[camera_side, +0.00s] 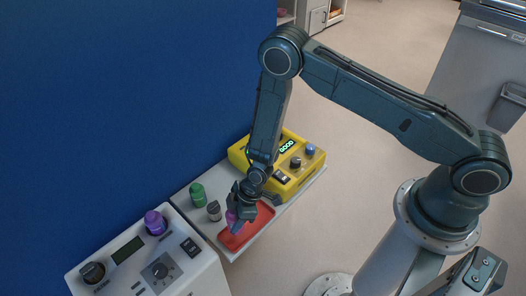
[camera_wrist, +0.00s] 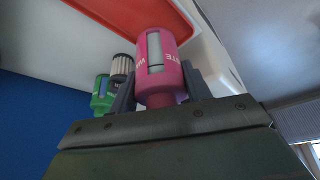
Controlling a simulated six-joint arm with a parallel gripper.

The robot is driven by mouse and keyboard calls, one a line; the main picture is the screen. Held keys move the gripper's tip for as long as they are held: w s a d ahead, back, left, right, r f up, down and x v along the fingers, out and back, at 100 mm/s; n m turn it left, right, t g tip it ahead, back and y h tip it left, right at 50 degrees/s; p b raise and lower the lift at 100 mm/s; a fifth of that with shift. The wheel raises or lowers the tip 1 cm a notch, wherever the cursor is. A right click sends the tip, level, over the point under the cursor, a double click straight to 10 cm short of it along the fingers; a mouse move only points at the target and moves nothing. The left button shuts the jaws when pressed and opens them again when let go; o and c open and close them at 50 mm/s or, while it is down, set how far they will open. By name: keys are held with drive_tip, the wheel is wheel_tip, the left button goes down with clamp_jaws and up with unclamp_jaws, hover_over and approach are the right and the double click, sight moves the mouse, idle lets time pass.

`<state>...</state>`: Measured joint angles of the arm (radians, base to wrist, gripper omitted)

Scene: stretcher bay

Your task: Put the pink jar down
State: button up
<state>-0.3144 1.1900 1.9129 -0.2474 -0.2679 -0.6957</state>
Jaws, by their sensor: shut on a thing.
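The pink jar (camera_wrist: 160,60) has a pale window strip and white lettering and fills the middle of the wrist view. My gripper (camera_wrist: 160,92) is shut on it, one finger on each side. In the side view the jar (camera_side: 232,221) shows only in part, looking purplish, below my gripper (camera_side: 239,207), which hides much of it. The jar is over the red tray area (camera_side: 250,230); I cannot tell whether it touches the surface. The red surface (camera_wrist: 130,14) also shows beyond the jar in the wrist view.
A green jar (camera_side: 197,194) and a grey ribbed jar (camera_side: 214,211) stand close left of my gripper. A yellow device (camera_side: 260,165) with knobs is behind it. A white device (camera_side: 150,262) with a purple jar (camera_side: 155,222) on top is at front left. A blue wall (camera_side: 110,90) rises behind.

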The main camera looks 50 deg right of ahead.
drive_tip(key=shift+f, duration=0.15)
drive_tip(key=shift+f, duration=1.8)
drive_tip(key=shift+f, duration=0.15)
drive_tip(key=o, duration=1)
drive_tip(key=shift+o, duration=0.2)
drive_tip(key=v, duration=1.2)
